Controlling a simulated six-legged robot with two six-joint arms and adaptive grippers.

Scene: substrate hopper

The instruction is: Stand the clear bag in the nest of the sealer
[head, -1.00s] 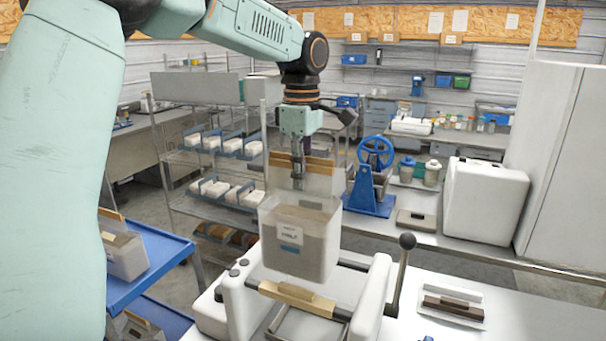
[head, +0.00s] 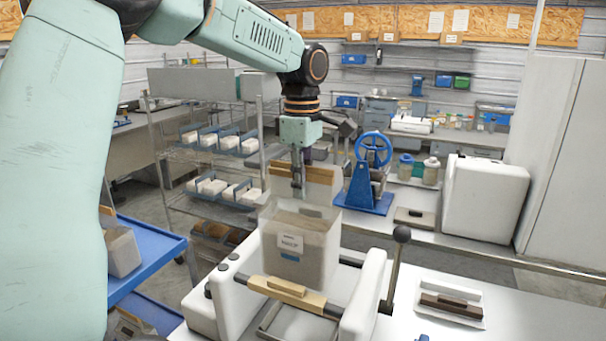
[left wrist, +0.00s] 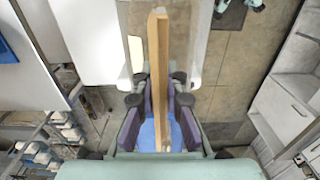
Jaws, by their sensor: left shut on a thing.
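The clear bag (head: 285,262), filled with brown substrate and bearing a white label, hangs upright from my left gripper (head: 298,188). The gripper is shut on the pale wooden strip along the bag's top; the strip also runs between the fingers in the left wrist view (left wrist: 160,110). The white sealer (head: 240,300) stands below, with two side walls, a wooden-handled front bar (head: 287,290) and a black-knobbed lever (head: 398,262). The bag's lower part is between the side walls, just behind the bar in the picture. Its base and the nest beneath are not clearly visible. My right gripper is out of view.
A blue cart (head: 150,265) with another bag stands at left. A white tray with a dark bar (head: 452,306) lies right of the sealer. Behind are a blue hand-wheel device (head: 370,180), jars and a white box (head: 485,200). The table at right is mostly clear.

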